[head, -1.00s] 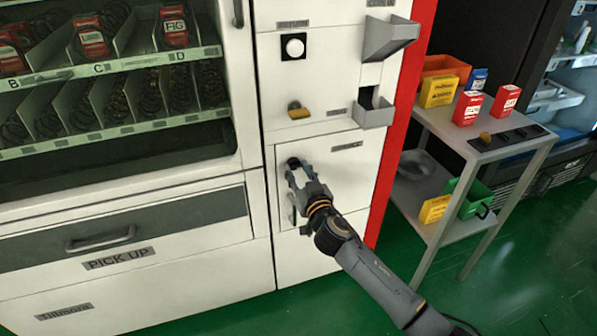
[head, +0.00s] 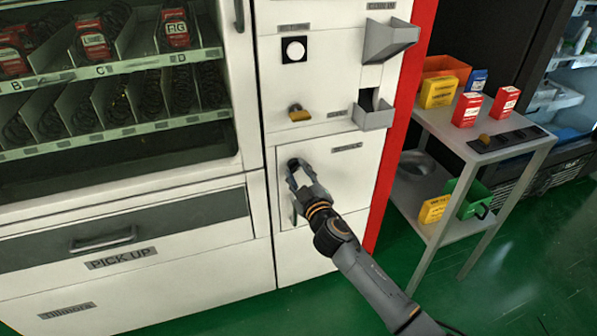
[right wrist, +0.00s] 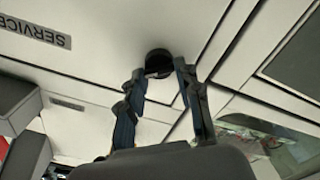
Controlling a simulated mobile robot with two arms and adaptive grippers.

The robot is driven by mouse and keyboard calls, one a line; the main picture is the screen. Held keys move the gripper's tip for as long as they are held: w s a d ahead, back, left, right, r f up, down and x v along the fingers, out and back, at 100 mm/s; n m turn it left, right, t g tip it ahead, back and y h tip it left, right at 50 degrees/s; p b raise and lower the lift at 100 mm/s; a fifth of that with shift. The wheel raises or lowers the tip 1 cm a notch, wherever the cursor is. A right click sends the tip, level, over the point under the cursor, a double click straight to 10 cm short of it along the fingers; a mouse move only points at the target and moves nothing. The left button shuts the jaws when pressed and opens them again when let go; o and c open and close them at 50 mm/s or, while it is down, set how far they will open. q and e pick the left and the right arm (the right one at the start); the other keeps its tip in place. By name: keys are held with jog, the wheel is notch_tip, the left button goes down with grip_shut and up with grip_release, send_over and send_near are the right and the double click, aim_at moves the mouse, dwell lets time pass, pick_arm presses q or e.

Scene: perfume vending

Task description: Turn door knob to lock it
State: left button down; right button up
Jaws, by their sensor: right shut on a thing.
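The round dark door knob (head: 292,163) sits at the upper left of the white lower door (head: 345,180) of the vending machine. My right gripper (head: 296,169) is shut on the knob, its fingers on either side of it. In the right wrist view the black knob (right wrist: 158,63) shows between the fingertips (right wrist: 160,74), against the white panel. The gripper partly covers the knob in the head view, so its exact turn cannot be read. My left gripper is in neither view.
Above the door are a yellow key-like knob (head: 299,113), a round white button (head: 294,49) and a jutting grey tray (head: 373,115). To the right, a metal side table (head: 520,155) holds several boxes. Green floor lies in front.

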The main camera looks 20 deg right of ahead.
jog(key=n, duration=0.3)
jog(key=shift+n+p, duration=0.3)
jog(key=shift+n, duration=0.1)
jog(key=n, duration=0.3)
jog(key=shift+a+f+n, duration=0.1)
jog(key=shift+n, duration=0.2)
pick_arm(q)
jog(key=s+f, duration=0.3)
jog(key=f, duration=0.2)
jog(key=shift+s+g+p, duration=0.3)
jog(key=shift+p, duration=0.15)
pick_arm(e)
jog(key=shift+n, duration=1.5)
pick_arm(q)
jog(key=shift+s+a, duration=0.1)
pick_arm(e)
jog(key=shift+f, duration=0.1)
jog(key=o, duration=1.1)
jog(key=shift+c, duration=0.2)
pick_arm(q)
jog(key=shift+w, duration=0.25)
pick_arm(e)
jog(key=shift+o, duration=0.5)
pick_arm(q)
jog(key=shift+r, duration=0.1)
